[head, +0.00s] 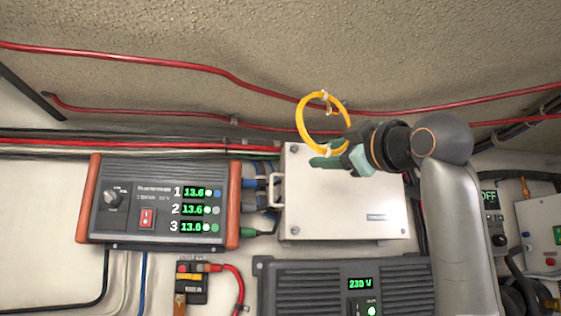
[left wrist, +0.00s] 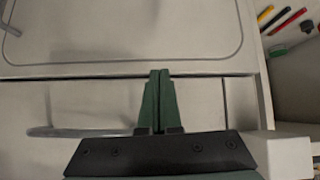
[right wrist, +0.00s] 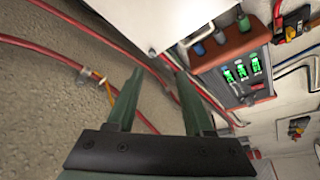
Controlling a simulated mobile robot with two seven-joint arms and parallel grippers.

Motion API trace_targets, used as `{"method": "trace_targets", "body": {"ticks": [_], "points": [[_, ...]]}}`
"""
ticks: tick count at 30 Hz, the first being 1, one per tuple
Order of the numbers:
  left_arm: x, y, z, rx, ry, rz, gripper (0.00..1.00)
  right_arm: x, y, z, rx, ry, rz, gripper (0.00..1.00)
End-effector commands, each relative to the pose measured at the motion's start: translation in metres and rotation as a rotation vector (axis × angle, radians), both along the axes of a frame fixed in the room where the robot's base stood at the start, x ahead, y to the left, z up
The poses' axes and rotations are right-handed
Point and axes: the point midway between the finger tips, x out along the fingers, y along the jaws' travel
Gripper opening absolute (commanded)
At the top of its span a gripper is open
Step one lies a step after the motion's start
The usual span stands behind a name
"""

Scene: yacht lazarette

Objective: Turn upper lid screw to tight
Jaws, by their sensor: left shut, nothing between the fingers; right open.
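The white box (head: 385,190) with its flat lid hangs on the wall in the middle of the head view. A small round mark, seemingly the upper lid screw (head: 294,149), shows at its upper left corner. A similar mark (head: 294,230) is at the lower left. My right gripper (head: 318,161) is in front of the box's upper part, just right of that corner. In the right wrist view its fingers (right wrist: 155,68) are apart and empty, with a corner of the box (right wrist: 165,20) just beyond them. My left gripper (left wrist: 160,72) is shut and empty, facing a pale panel.
A yellow cable loop (head: 300,122) hangs just above my right gripper. Red cables (head: 225,72) run along the ceiling. A charger with green displays (head: 150,200) is left of the box, a 230 V unit (head: 345,285) below. Colored tools (left wrist: 285,20) lie right in the left wrist view.

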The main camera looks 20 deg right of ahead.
Motion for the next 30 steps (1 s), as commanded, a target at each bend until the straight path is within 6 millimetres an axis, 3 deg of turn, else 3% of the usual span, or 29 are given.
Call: {"method": "trace_targets", "body": {"ticks": [3,7,21,30], "points": [[-0.001,0.000,0.000,0.000,0.002,0.000,0.00,-0.014,-0.003,0.012,-0.006,-0.015,-0.005,0.52],[-0.002,0.000,0.004,0.001,0.004,0.000,0.00,-0.007,-0.003,0.017,-0.007,-0.015,-0.004,0.52],[-0.004,0.000,0.046,0.000,0.009,-0.001,0.00,0.079,0.000,0.043,-0.005,-0.014,-0.003,0.52],[-0.004,0.000,0.057,0.000,0.008,0.000,0.00,0.104,0.001,0.047,-0.006,-0.017,-0.005,0.52]]}}
